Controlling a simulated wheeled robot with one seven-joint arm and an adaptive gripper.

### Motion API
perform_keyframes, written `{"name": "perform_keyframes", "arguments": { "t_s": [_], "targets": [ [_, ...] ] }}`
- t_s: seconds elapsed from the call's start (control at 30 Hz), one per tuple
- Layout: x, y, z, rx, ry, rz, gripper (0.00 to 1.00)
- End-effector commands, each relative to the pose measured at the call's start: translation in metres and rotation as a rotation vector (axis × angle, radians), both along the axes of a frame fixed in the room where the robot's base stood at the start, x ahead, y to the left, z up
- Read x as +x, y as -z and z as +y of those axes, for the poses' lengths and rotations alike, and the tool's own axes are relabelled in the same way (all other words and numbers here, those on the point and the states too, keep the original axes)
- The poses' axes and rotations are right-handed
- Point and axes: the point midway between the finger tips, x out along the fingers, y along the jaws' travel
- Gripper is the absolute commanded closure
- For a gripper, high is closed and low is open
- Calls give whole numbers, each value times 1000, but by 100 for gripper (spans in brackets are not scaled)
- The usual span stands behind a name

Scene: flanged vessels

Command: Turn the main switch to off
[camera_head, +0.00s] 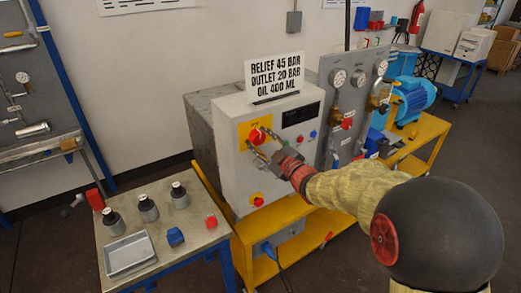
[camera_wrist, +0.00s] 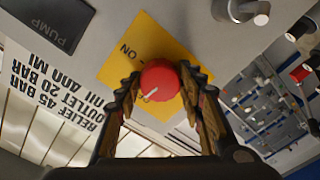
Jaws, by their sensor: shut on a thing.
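The main switch is a round red knob (camera_head: 256,136) on a yellow plate (camera_head: 265,125) at the upper front of the grey control box (camera_head: 228,150). In the wrist view the knob (camera_wrist: 160,78) lies between the two fingers of my gripper (camera_wrist: 160,92), which is shut on it. A white line on the knob slants toward the lower left of that view. In the head view my gripper (camera_head: 263,145) reaches the knob from the right.
A second red knob on yellow (camera_head: 257,200) sits lower on the box. A sign (camera_head: 275,77) stands on top. The gauge panel (camera_head: 345,110) is close on the right. A small table (camera_head: 150,215) with bottles and a tray stands front left.

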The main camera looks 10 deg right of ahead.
Motion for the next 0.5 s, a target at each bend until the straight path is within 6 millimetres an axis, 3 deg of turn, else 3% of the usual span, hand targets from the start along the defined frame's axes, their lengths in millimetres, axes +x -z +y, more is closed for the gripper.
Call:
{"name": "perform_keyframes", "arguments": {
  "t_s": [0.5],
  "targets": [
    [0,2,0,-137,0,-41,87]
  ]
}}
